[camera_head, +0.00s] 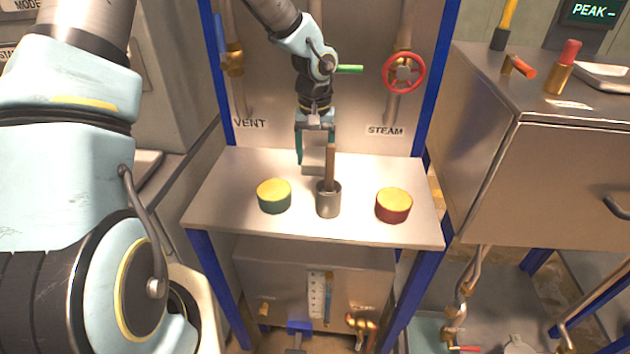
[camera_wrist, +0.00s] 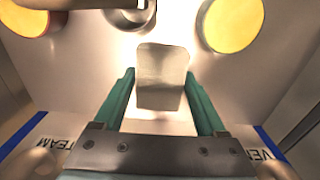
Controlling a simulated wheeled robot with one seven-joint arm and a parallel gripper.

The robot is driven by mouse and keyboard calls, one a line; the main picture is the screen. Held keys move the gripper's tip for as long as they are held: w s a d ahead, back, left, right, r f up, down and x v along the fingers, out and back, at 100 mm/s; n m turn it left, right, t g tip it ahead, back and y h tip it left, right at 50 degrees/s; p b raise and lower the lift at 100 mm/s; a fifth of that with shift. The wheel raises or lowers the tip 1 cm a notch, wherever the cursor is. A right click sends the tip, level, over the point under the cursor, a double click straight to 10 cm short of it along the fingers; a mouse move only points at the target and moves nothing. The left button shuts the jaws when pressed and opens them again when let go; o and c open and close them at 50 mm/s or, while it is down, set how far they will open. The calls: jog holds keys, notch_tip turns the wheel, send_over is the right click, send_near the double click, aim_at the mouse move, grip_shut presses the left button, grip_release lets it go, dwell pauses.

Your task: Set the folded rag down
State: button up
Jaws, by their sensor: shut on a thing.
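The folded rag (camera_wrist: 162,65) is a pale grey-white block. In the wrist view it sits between the two teal fingers of my gripper (camera_wrist: 160,78), which is shut on it. In the head view my gripper (camera_head: 315,150) points down over the back middle of the metal table (camera_head: 235,180). The rag (camera_head: 313,160) shows at its fingertips, low over or at the tabletop, behind the metal cup. I cannot tell whether its underside touches the table.
A metal cup (camera_head: 328,203) with a brown handle (camera_head: 330,165) upright in it stands just in front. A yellow-topped green tin (camera_head: 274,196) is left, a yellow-topped red tin (camera_head: 393,205) right. A red valve wheel (camera_head: 403,72) and green lever (camera_head: 349,69) project behind.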

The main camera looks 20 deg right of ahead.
aim_at(314, 157)
jog(key=shift+f+p, duration=0.7)
jog(key=shift+f, duration=2.6)
jog(key=o, duration=1.1)
jog(key=shift+o, duration=0.2)
notch_tip(314, 157, up, 12)
jog(key=b, duration=0.3)
jog(key=shift+a, duration=0.1)
jog(key=s+a+r+n, duration=0.1)
jog(key=s+a+n, duration=0.1)
jog(key=a, duration=1.3)
jog(key=s+a+r+n+t, duration=0.1)
jog(key=s+a, duration=0.3)
jog(key=a, duration=1.2)
jog(key=shift+r+n, duration=0.65)
jog(key=shift+n, duration=0.15)
jog(key=shift+w, duration=0.1)
